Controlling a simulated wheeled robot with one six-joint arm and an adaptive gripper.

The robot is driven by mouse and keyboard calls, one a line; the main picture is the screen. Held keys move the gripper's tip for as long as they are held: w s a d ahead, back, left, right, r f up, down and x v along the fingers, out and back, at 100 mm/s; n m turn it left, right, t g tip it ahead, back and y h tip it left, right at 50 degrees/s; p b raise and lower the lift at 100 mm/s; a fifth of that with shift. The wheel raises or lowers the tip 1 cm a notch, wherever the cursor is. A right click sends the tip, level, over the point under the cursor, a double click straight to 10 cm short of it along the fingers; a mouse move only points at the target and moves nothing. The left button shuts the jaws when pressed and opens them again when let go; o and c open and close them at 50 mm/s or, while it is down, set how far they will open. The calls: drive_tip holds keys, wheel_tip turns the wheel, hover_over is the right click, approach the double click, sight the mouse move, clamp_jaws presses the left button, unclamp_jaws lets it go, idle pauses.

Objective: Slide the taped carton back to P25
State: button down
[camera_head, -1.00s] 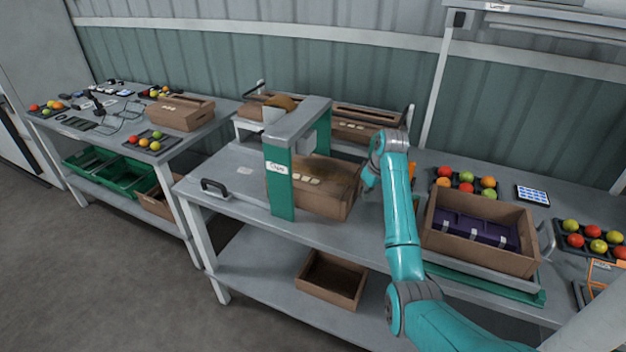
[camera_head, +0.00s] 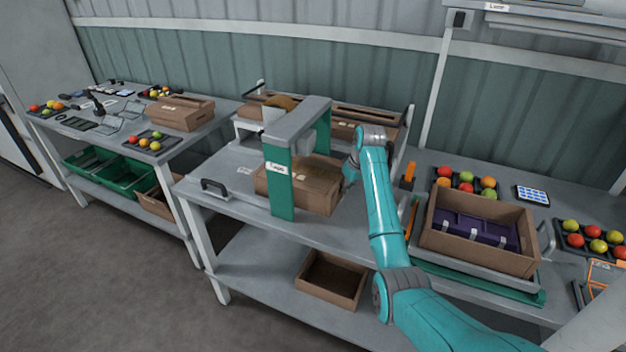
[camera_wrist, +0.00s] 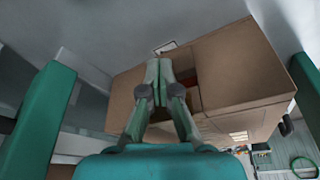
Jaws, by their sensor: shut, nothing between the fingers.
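The brown carton (camera_head: 312,188) stands on the middle bench, partly under a green and grey arch (camera_head: 281,183). The near green post hides part of it. It also fills the middle of the wrist view (camera_wrist: 240,72), with green posts at both sides. My gripper (camera_head: 350,172) is at the carton's right end, low above the bench. In the wrist view its two fingers (camera_wrist: 160,68) are together and empty, up against or very close to the carton; I cannot tell whether they touch. No marking that reads P25 is legible.
A black handle (camera_head: 215,187) stands on the bench left of the arch, with bare bench between. Right of my arm is an open carton (camera_head: 480,252) with a purple insert. An empty box (camera_head: 331,281) sits on the lower shelf.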

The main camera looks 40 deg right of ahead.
drive_tip(key=shift+w+a, duration=0.5)
drive_tip(key=shift+w, duration=0.6)
drive_tip(key=shift+w+a, duration=0.45)
drive_tip(key=shift+w, duration=0.65)
drive_tip(key=shift+w+a, duration=0.5)
drive_tip(key=shift+w, duration=0.6)
